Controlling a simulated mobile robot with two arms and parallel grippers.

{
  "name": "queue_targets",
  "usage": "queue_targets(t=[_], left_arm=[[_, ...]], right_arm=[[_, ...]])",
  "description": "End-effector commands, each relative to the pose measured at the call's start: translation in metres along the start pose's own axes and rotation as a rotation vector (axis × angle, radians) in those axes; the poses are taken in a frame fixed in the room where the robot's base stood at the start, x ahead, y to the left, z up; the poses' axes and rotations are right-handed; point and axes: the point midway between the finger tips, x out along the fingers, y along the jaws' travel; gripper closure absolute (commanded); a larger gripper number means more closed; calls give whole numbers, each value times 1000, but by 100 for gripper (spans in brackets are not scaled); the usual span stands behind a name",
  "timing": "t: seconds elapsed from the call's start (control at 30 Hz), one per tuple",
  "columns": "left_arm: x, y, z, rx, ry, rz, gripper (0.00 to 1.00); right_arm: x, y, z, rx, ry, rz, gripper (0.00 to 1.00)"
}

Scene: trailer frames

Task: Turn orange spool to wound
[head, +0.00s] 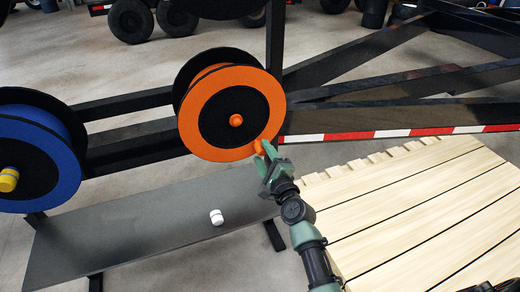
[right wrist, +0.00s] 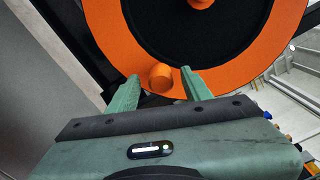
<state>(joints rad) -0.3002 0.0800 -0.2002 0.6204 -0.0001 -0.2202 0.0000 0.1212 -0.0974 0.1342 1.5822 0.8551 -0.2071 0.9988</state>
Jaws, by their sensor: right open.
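The orange spool (head: 205,138) stands upright on the black trailer frame in the head view, with a black centre and an orange hub knob (head: 236,120). Its orange crank knob (right wrist: 161,76) is at the lower right of the rim. My right gripper (head: 265,150) is at that knob. In the right wrist view, the open green fingers (right wrist: 158,88) stand on either side of the knob, with a gap visible at least on the right side. The spool's orange flange (right wrist: 240,80) fills the top of that view. My left gripper is not in view.
A blue spool (head: 66,150) with a yellow knob (head: 8,180) is at the left. A dark bench (head: 130,225) below carries a small white cylinder (head: 216,217). A wooden slatted deck (head: 410,200) lies at the right, beneath my right arm. Black trailer beams run behind.

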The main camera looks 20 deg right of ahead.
Motion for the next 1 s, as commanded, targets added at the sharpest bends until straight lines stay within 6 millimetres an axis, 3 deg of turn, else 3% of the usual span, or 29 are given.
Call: queue_targets(t=[0.1,0.3,0.83,0.93,1.0], left_arm=[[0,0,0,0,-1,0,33],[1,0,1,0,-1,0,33],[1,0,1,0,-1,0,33],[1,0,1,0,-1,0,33],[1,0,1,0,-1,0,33]], right_arm=[[-22,1,0,1,1,2,51],[-44,1,0,2,0,0,51],[-46,1,0,-1,0,3,51],[-48,18,-3,-36,5,36,51],[-51,46,-8,-99,11,91,51]])
